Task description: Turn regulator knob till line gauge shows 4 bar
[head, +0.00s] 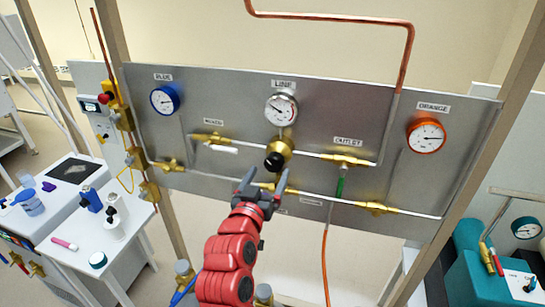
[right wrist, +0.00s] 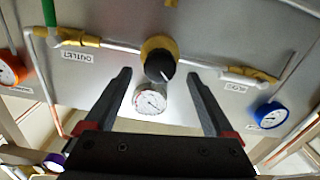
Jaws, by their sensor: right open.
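The regulator knob (head: 273,161) is black and sits on a brass regulator body (head: 282,148) in the middle of the grey panel. The line gauge (head: 281,109), white-faced under the label LINE, is just above it; its scale is too small to read surely. My right gripper (head: 266,180) is open and empty just below the knob in the head view. In the right wrist view, which is upside down, the knob (right wrist: 160,67) shows between the spread fingers (right wrist: 160,74), with the line gauge (right wrist: 150,98) beyond. I see no finger touching the knob. My left gripper is not in view.
A blue gauge (head: 164,99) is on the panel's left and an orange gauge (head: 426,135) on its right. Brass fittings and thin pipes cross the panel near the regulator. A green-and-orange hose (head: 325,250) hangs below the outlet. A white bench (head: 75,240) stands at left.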

